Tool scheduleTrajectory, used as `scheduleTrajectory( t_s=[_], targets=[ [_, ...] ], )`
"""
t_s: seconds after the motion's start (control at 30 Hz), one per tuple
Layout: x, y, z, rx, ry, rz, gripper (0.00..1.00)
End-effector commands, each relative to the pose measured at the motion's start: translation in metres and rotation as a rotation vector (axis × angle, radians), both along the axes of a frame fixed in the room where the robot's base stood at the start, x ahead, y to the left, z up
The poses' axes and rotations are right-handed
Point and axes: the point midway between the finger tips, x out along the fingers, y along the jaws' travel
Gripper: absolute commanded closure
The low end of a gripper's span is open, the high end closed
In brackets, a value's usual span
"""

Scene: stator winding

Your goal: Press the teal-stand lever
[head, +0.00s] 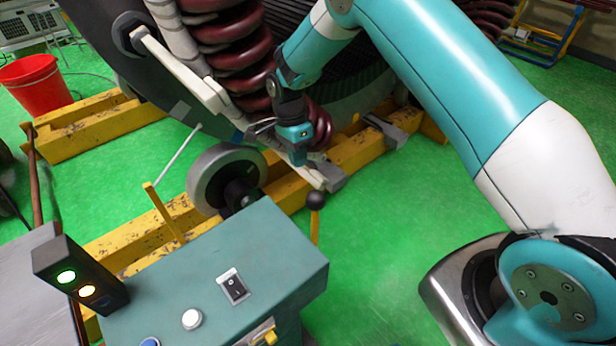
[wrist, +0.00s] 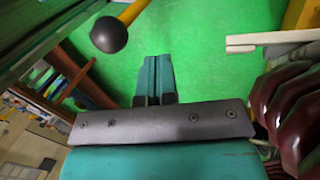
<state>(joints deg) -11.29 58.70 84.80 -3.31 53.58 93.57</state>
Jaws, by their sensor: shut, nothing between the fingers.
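The teal stand (head: 190,268) is in the lower left of the head view. A lever with a black ball knob (head: 316,200) on a yellow rod (head: 315,230) rises at the stand's right edge. In the wrist view the knob (wrist: 108,35) and its yellow rod (wrist: 133,11) show at the upper left. My gripper (head: 298,160) is above and slightly left of the knob in the head view, apart from it. In the wrist view my gripper (wrist: 157,60) has its fingers together and empty, with the knob left of the fingertips.
The stand top carries a black switch (head: 233,287), a white button (head: 192,319) and a signal lamp box (head: 80,275). Behind are a grey roller (head: 205,182), yellow beams (head: 160,220) and dark red coils (head: 235,60) close to my gripper. Green floor (head: 385,225) is free right of the lever.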

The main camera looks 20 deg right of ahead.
Motion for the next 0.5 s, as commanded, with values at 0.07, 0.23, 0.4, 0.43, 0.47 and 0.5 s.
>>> scheduleTrajectory(
  t_s=[0.07, 0.23, 0.4, 0.43, 0.47, 0.5],
  targets=[
    [-0.007, -0.001, -0.014, -0.002, 0.005, 0.0, 1.0],
    [-0.025, -0.003, -0.03, -0.001, 0.004, 0.001, 1.0],
    [-0.043, -0.005, -0.036, -0.001, 0.001, 0.001, 1.0],
    [-0.045, -0.005, -0.037, -0.001, 0.001, 0.001, 1.0],
    [-0.047, -0.005, -0.038, -0.001, 0.001, 0.001, 1.0],
    [-0.048, -0.005, -0.038, 0.0, 0.001, 0.0, 1.0]
  ],
)
